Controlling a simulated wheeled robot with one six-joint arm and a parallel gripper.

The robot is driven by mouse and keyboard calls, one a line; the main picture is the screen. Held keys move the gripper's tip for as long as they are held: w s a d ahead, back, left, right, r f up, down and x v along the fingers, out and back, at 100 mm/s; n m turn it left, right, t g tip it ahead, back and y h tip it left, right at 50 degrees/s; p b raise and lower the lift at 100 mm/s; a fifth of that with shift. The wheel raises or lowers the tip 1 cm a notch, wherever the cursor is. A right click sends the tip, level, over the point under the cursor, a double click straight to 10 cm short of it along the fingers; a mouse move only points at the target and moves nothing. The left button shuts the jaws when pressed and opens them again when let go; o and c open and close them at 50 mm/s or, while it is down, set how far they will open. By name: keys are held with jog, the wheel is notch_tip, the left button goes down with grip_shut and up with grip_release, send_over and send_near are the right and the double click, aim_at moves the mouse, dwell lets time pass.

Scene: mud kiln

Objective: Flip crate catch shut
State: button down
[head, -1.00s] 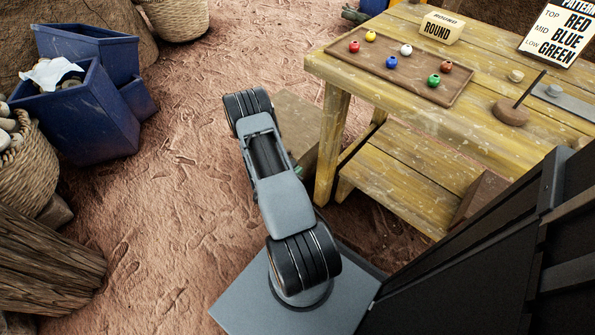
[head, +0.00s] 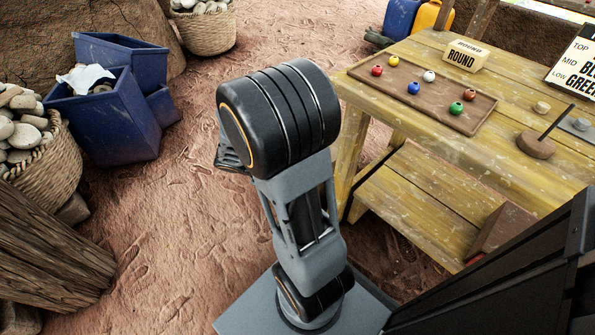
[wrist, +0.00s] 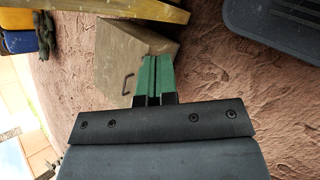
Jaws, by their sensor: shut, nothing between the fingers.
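My gripper (wrist: 154,80) is shut, its two green fingers pressed together, in the wrist view. Beyond the fingertips is a plain wooden crate (wrist: 118,48), seen at a slant. A thin dark bracket-like loop (wrist: 127,84) is on the crate's near face, just left of the fingers. I cannot tell whether this loop is the catch or a handle. The fingers overlap the crate's edge in the picture; contact cannot be made out. In the head view my arm hides the gripper and the crate.
A yellow wooden table (head: 440,137) with a tray (head: 385,90) of coloured beads stands right of my arm, with a low bench (head: 425,200) beneath. Blue bins (head: 115,125) and a basket of stones (head: 50,165) stand left. Sandy floor (head: 180,230) between is clear.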

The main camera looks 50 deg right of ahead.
jog(key=a+r+m+t+y, duration=0.2)
jog(key=a+r+t+y, duration=0.1)
jog(key=a, duration=0.5)
jog(key=a+r+m+t+y, duration=0.1)
jog(key=a+r+t+y, duration=0.3)
jog(key=a, duration=0.5)
jog(key=shift+r+m+y, duration=0.4)
jog(key=shift+r, duration=0.45)
jog(key=shift+w, duration=0.1)
